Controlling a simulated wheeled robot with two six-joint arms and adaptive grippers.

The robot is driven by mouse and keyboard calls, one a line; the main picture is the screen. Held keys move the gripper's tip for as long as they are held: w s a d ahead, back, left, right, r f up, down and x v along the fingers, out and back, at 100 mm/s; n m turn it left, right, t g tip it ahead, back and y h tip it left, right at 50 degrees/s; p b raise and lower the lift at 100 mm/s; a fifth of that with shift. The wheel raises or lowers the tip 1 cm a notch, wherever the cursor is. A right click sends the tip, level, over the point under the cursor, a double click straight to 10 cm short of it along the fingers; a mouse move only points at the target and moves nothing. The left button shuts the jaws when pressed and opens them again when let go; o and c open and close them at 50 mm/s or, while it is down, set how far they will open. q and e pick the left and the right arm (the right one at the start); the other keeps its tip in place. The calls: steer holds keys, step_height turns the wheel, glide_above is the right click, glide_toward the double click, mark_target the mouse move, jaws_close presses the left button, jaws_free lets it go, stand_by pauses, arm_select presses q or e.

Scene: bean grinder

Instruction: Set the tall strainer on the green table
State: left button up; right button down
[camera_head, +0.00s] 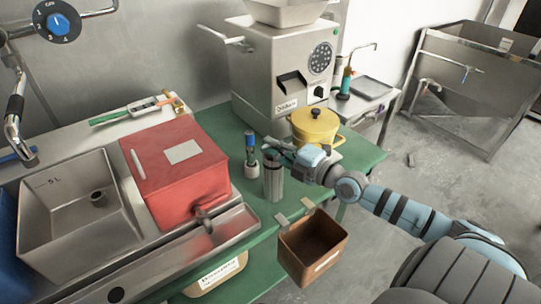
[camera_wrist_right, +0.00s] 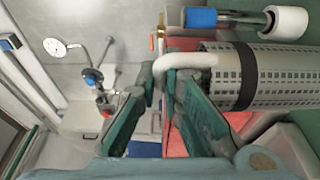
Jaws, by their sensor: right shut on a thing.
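The tall strainer (camera_head: 272,181) is a grey metal cylinder, upright over the green table (camera_head: 365,155) between the red box and the yellow pot. In the right wrist view the strainer (camera_wrist_right: 290,75) shows a perforated wall, a black band and a pale curved handle (camera_wrist_right: 200,61). My right gripper (camera_head: 283,149) is at the strainer's top; in the right wrist view its fingers (camera_wrist_right: 162,88) are closed around the handle. I cannot tell whether the strainer's base touches the table. My left gripper is not in view.
A blue-and-white tool (camera_head: 250,150) stands close behind the strainer. The red box (camera_head: 182,170) is at left, beside a steel sink (camera_head: 75,205). The yellow pot (camera_head: 315,125) sits in front of the grinder (camera_head: 275,75). A brown bin (camera_head: 313,245) hangs at the table's front edge.

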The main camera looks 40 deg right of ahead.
steer(key=shift+r, duration=0.1)
steer(key=c, duration=1.8)
jaws_free()
steer(key=shift+o, duration=0.2)
